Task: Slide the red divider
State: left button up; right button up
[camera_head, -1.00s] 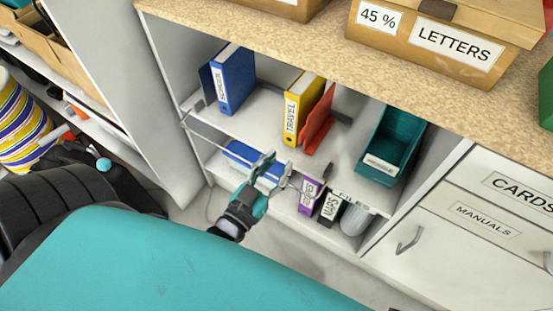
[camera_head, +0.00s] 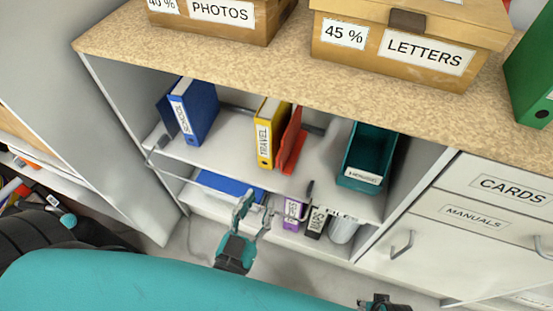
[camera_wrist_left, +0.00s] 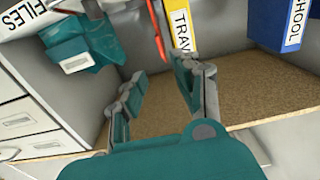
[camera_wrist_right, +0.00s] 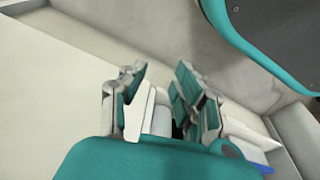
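The red divider (camera_head: 291,140) stands upright on the upper shelf, just right of the yellow TRAVEL binder (camera_head: 266,136). In the left wrist view the red divider (camera_wrist_left: 157,30) shows as a thin strip at the top edge, beside the TRAVEL binder (camera_wrist_left: 180,27). My left gripper (camera_head: 255,208) is in front of and below the shelf edge, apart from the divider. Its fingers are spread and empty in the left wrist view (camera_wrist_left: 155,88). My right gripper (camera_wrist_right: 160,85) is open in the right wrist view; in the head view only a part shows at the bottom edge.
A blue SCHOOL binder (camera_head: 196,112) stands left and a teal bin (camera_head: 362,176) right on the shelf. A LETTERS box (camera_head: 395,45) stands on the counter. Shelf space between the SCHOOL and TRAVEL binders is clear.

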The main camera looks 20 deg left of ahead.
aim_at(277, 163)
pick_arm(q)
jog(key=w, duration=1.2)
jog(key=shift+w+d, duration=0.1)
jog(key=shift+d, duration=0.1)
grip_shut()
